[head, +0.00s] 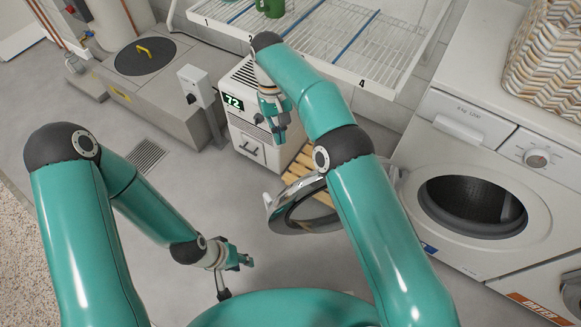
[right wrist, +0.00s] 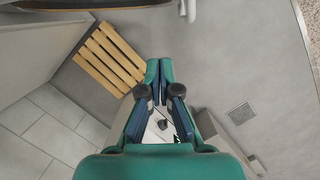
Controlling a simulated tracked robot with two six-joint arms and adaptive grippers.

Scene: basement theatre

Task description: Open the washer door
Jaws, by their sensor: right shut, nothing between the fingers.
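The washer (head: 410,150) stands at the right in the head view, its round drum opening (head: 470,200) uncovered and dark inside. Its round door (head: 305,212), with a pale rim and dark glass, stands swung wide open to the left, partly hidden behind my right arm. My right gripper (head: 277,125) is shut and empty, above and left of the door, in front of a white appliance. Its closed fingertips also show in the right wrist view (right wrist: 159,72). My left gripper (head: 237,275) is low in the head view, fingers spread and empty, apart from the door.
A white appliance (head: 240,127) with a display reading 72 stands behind my right gripper. A wooden slatted mat (head: 299,168) lies on the floor near the door. A wire shelf (head: 340,40) hangs above. Grey floor is clear around a drain (head: 148,155) at left.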

